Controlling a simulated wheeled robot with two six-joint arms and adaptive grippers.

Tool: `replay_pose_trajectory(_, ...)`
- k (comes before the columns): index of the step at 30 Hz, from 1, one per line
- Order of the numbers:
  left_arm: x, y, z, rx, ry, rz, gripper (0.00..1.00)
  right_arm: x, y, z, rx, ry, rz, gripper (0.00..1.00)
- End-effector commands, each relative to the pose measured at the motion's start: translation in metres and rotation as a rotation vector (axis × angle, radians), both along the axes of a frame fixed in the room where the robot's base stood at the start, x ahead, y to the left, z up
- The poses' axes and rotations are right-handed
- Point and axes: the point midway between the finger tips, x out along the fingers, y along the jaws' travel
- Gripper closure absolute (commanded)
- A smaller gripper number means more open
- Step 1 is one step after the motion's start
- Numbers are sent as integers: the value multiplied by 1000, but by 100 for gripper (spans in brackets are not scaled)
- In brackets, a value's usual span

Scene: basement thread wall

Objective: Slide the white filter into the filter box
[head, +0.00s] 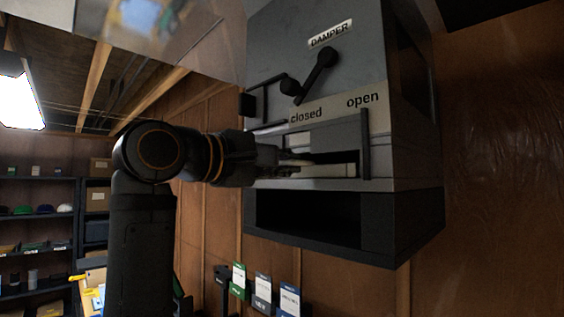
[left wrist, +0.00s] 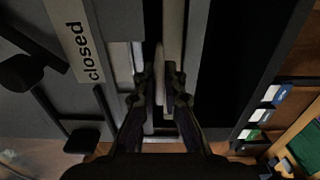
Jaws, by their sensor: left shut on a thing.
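The grey filter box (head: 405,150) hangs on the wall with a slot in its front, below the "closed" and "open" lettering. The white filter shows as a pale strip (head: 322,171) along the lower part of the slot. In the left wrist view its edge (left wrist: 159,60) shows between my fingers. My left gripper (head: 292,161) reaches in from the left at the slot, shut on the filter; it also shows in the left wrist view (left wrist: 159,88). How deep the filter sits in the slot I cannot tell. My right gripper is not in view.
The black damper lever (head: 318,71) is above the slot, and a dark handle bar (head: 365,146) stands at the slot's right. A dark open recess (head: 310,217) lies below. Small packets (head: 263,291) hang on the wall lower down. Shelves (head: 38,235) stand far left.

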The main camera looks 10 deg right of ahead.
Motion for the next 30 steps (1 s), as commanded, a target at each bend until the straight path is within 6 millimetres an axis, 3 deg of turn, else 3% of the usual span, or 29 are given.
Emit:
replay_pose_trajectory(4, 0, 0, 0, 0, 0, 0, 100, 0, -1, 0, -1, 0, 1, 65)
replay_pose_trajectory(5, 0, 0, 0, 0, 0, 0, 89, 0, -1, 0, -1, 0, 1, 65)
replay_pose_trajectory(10, 0, 0, 0, 0, 0, 0, 66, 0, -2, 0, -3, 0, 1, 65)
replay_pose_trajectory(21, -2, 5, 0, 1, 1, 2, 65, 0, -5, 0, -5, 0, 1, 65)
replay_pose_trajectory(30, -41, 60, -1, 0, -4, 5, 65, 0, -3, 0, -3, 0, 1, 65)
